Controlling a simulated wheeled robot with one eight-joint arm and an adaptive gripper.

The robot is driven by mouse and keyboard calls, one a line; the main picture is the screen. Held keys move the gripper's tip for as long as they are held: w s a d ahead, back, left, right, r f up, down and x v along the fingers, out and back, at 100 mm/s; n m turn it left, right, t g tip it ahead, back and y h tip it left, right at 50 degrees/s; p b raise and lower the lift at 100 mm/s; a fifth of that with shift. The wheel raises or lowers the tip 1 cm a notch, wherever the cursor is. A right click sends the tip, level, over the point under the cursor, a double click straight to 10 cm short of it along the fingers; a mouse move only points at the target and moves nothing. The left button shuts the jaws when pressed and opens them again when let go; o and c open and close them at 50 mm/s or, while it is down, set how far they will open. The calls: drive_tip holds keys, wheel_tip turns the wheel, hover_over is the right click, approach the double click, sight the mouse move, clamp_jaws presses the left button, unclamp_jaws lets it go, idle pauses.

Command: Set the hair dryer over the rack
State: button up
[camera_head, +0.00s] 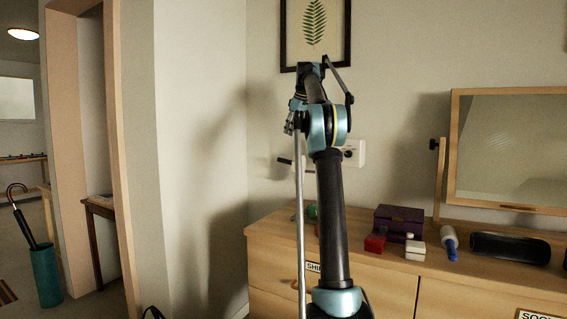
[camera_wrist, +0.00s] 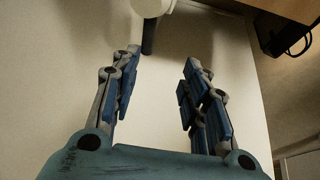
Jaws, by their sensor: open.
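My gripper (camera_wrist: 160,78) is open in the wrist view, with nothing between its blue-padded fingers. In the head view my gripper (camera_head: 291,122) is small, raised in front of the wall at the end of my arm. A rounded white thing with a black stem (camera_wrist: 149,36), perhaps the hair dryer, is beyond the fingertips and cut off by the top edge. In the head view a dark handle-like piece (camera_head: 285,161) and a white fitting (camera_head: 359,150) show at the wall, partly behind my arm. I cannot tell which is the rack.
The wooden dresser (camera_head: 385,284) holds a purple box (camera_head: 398,220), red box (camera_head: 375,243), small white box (camera_head: 415,250), lint roller (camera_head: 450,242), black case (camera_head: 510,247) and mirror (camera_head: 512,150). A framed fern picture (camera_head: 314,28) hangs above. A doorway and umbrella stand (camera_head: 46,274) are at left.

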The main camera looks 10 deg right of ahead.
drive_tip(key=shift+n, duration=0.4)
drive_tip(key=w+x, duration=0.1)
drive_tip(key=x, duration=0.5)
drive_tip(key=w+x, duration=0.1)
drive_tip(key=x, duration=0.5)
drive_tip(key=r+x, duration=0.1)
drive_tip(key=x, duration=0.5)
drive_tip(key=shift+w+d+f, duration=0.2)
drive_tip(key=shift+w+d, duration=0.05)
drive_tip(key=shift+w, duration=0.25)
clamp_jaws()
